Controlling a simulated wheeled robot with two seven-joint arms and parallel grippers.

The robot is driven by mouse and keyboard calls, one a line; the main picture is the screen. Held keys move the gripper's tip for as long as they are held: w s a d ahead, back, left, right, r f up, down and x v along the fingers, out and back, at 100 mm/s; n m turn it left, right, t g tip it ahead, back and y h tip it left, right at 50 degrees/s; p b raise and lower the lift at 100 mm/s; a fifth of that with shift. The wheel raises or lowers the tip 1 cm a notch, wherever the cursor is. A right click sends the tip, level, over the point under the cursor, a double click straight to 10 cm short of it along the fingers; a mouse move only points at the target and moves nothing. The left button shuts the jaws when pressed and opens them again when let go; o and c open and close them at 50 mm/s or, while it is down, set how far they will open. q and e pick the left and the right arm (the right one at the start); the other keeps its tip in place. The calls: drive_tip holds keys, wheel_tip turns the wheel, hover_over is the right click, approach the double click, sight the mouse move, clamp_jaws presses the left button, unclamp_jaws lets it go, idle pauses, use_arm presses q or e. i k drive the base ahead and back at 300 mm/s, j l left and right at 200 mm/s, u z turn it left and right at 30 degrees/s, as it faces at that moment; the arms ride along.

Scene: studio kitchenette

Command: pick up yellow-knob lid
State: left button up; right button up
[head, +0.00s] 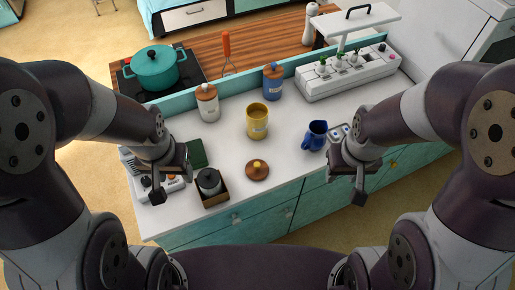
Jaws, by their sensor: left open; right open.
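The yellow-knob lid (257,171) is a round brown lid with a small yellow knob. It lies on the white counter near its front edge, in the middle of the head view. A yellow canister (257,122) without a lid on it stands behind it. My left gripper (166,193) is open, left of the lid and over the counter's left front part. My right gripper (345,192) is open, right of the lid and near the counter's front edge. Both are apart from the lid.
A small box with a dark jar (211,186) stands between my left gripper and the lid. A blue mug (315,135), a white canister (208,103) and a blue canister (272,83) stand further back. A white planter (348,74) is at back right. Counter around the lid is clear.

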sight(255, 169)
drive_tip(key=i+l+u, duration=0.1)
drive_tip(key=l, duration=0.4)
drive_tip(key=i+l+u, duration=0.15)
drive_tip(key=l, duration=0.4)
drive_tip(key=l+u, duration=0.1)
drive_tip(key=l, duration=0.4)
